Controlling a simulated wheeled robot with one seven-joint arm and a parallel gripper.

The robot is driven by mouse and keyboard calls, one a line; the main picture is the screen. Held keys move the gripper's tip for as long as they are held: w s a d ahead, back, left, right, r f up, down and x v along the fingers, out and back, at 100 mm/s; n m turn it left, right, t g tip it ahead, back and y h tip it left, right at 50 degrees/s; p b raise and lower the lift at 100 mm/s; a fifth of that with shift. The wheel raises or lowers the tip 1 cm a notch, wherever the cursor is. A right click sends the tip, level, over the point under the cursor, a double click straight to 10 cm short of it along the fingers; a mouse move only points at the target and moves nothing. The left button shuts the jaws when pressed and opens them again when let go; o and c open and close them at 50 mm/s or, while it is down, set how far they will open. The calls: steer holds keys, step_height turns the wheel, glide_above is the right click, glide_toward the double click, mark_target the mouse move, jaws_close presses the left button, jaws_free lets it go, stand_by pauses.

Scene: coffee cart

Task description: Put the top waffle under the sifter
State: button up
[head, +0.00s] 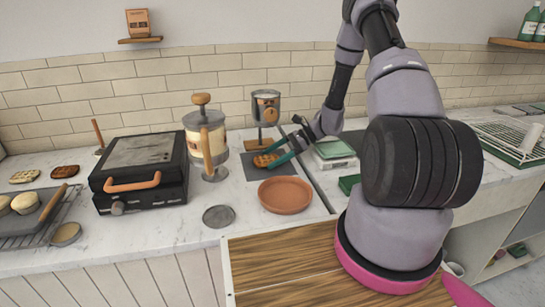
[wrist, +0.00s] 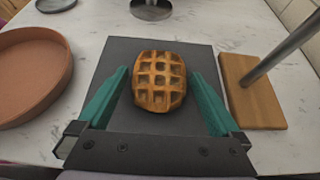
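A golden waffle (wrist: 159,82) lies on a dark grey mat (wrist: 205,55), between the two teal fingers of my gripper (wrist: 160,74). A gap shows on each side of it, so the gripper is open around it and not clamped. In the head view the waffle (head: 265,160) sits in front of the sifter (head: 266,105), a metal cup on a post with a wooden base (head: 258,144). My gripper (head: 277,154) reaches in from the right, low at the mat. The wrist view shows only the sifter's base (wrist: 250,98) and post, to the right.
A terracotta dish (head: 285,197) stands near the mat's front edge. A scale (head: 333,150) is on the right.

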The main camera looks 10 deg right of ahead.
steer(key=shift+d+r, duration=0.25)
steer(key=shift+r, duration=0.05)
steer(key=v, duration=1.1)
steer(key=shift+d, duration=0.25)
steer(key=shift+s, duration=0.1)
